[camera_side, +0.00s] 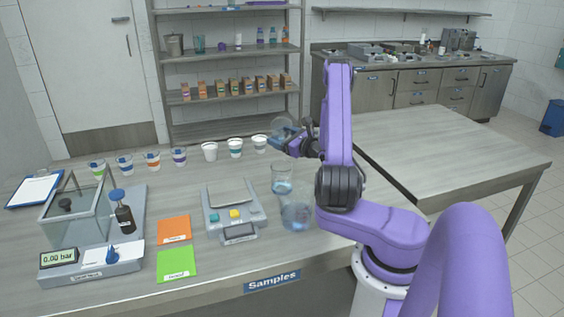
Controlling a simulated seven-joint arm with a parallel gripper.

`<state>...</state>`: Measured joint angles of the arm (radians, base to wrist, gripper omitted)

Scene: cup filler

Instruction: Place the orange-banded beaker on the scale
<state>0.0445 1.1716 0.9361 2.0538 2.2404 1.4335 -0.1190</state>
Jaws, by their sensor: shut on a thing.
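The scale (212,221) is a grey device with a yellow and a teal button, standing on the front table. Its weighing plate (231,194) looks empty. My gripper (287,139) is above the back of the table, to the upper right of the scale. It is shut on a clear beaker (281,124). No orange band can be made out on this beaker, and the fingers partly hide it. A small clear cup with an orange band (152,160) stands in the row at the back left, well away from my gripper.
Several other banded cups (235,148) stand in that row. Two clear beakers, one behind (282,181) and one in front (297,215), stand right of the scale, near my arm. An orange card (174,229), a green card (176,264) and a glass chamber (75,212) lie left.

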